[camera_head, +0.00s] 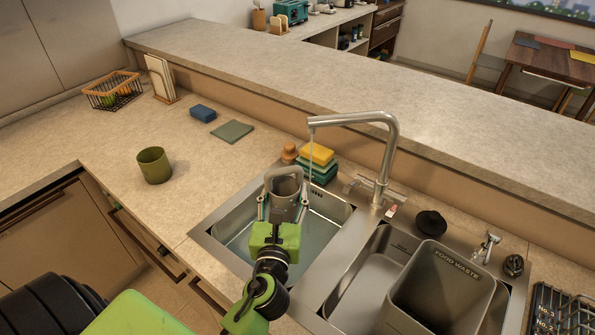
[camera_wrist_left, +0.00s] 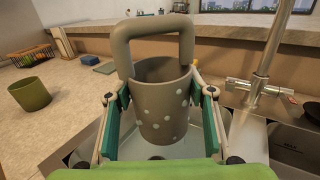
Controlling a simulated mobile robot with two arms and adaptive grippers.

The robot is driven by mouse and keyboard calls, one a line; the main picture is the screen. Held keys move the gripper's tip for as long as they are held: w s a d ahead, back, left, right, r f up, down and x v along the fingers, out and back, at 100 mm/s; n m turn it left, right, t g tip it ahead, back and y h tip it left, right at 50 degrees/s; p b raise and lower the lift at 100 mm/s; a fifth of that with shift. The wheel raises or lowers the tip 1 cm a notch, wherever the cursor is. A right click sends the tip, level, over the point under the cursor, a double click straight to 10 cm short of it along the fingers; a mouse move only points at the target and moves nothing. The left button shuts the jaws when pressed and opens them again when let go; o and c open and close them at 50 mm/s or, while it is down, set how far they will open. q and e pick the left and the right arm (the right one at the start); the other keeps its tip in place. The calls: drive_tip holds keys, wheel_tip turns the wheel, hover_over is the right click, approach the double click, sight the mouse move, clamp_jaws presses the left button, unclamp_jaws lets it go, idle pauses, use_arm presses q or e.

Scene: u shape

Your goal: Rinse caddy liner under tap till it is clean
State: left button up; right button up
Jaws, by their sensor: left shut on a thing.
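The caddy liner (camera_head: 285,187) is a grey cup-shaped bucket with a raised loop handle. It is upright over the left sink basin (camera_head: 335,217). My left gripper (camera_head: 283,203) is shut on its sides. In the left wrist view, the liner (camera_wrist_left: 162,112) sits between both fingers of my left gripper (camera_wrist_left: 160,110) and has several pale spots on its outer wall. The steel tap (camera_head: 385,150) arches over the basin. A thin stream of water (camera_head: 311,155) falls from its spout near the liner's right side. I cannot tell whether it touches the liner. My right gripper is out of view.
A grey food waste bin (camera_head: 438,290) stands in the right basin. Yellow (camera_head: 316,153) and green sponges lie behind the left basin. A green cup (camera_head: 154,165), blue sponge (camera_head: 202,113) and green cloth (camera_head: 231,131) are on the left counter. A raised ledge runs behind the sink.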

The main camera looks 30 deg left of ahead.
sight(272, 195)
use_arm(q)
drive_tip(key=shift+s+r+p, duration=0.35)
drive_tip(key=shift+r+p, duration=0.05)
drive_tip(key=shift+p, duration=0.05)
drive_tip(key=shift+s+r+p, duration=0.7)
drive_tip(key=shift+s+r, duration=0.15)
drive_tip(key=shift+s, duration=0.25)
drive_tip(key=shift+s+r+p, duration=0.7)
drive_tip(key=shift+s+r, duration=0.1)
drive_tip(key=shift+s, duration=0.3)
